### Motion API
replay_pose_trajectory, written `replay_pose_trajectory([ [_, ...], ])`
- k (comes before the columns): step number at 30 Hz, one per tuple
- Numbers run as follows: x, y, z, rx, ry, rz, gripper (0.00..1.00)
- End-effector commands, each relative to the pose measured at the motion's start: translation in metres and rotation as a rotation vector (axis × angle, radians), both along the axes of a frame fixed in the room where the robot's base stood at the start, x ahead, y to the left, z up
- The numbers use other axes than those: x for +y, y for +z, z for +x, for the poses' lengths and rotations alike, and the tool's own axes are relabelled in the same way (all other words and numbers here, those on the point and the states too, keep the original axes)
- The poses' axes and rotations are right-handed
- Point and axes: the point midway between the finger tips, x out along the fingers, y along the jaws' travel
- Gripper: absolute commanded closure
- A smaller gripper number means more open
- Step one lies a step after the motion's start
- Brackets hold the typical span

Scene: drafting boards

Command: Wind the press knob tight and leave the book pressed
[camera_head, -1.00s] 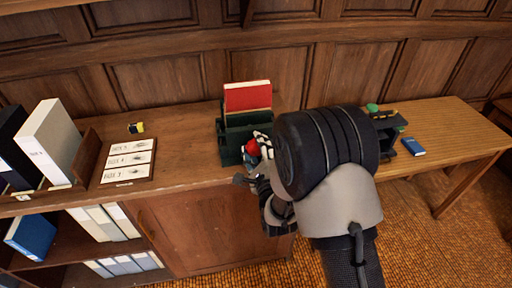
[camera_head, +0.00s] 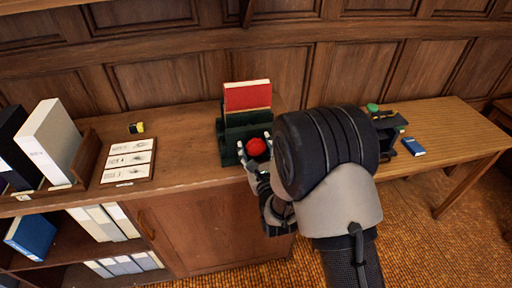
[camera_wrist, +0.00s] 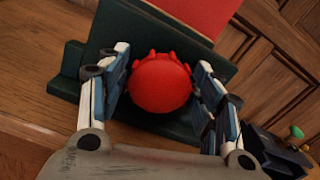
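The red press knob (camera_head: 256,147) is on the front of the dark green press (camera_head: 230,137). In the wrist view the round, lobed knob (camera_wrist: 160,82) faces me in the middle. A red book (camera_head: 248,97) stands upright in the press; its red cover (camera_wrist: 198,14) shows behind the knob in the wrist view. My gripper (camera_head: 255,142) is open, with one finger on each side of the knob. In the wrist view the fingers of my gripper (camera_wrist: 161,75) stand apart, with narrow gaps to the knob. The book's lower part is hidden by the press.
A labelled board (camera_head: 128,161) and a small yellow-black item (camera_head: 136,128) lie on the cabinet top to the left. Binders (camera_head: 50,142) stand at far left. A dark device with a green knob (camera_head: 372,107) and a blue book (camera_head: 413,146) are on the right table.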

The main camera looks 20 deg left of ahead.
Motion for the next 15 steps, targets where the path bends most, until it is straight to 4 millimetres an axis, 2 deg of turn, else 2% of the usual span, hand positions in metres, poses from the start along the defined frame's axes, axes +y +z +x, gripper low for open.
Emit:
replay_pose_trajectory([
  [3, 0.0000, 0.0000, 0.0000, -0.001, 0.000, -0.001, 0.32],
  [11, 0.0000, 0.0000, 0.0000, -0.002, 0.000, -0.003, 0.32],
  [15, 0.0000, 0.0000, 0.0000, -0.058, 0.000, -0.095, 0.32],
])
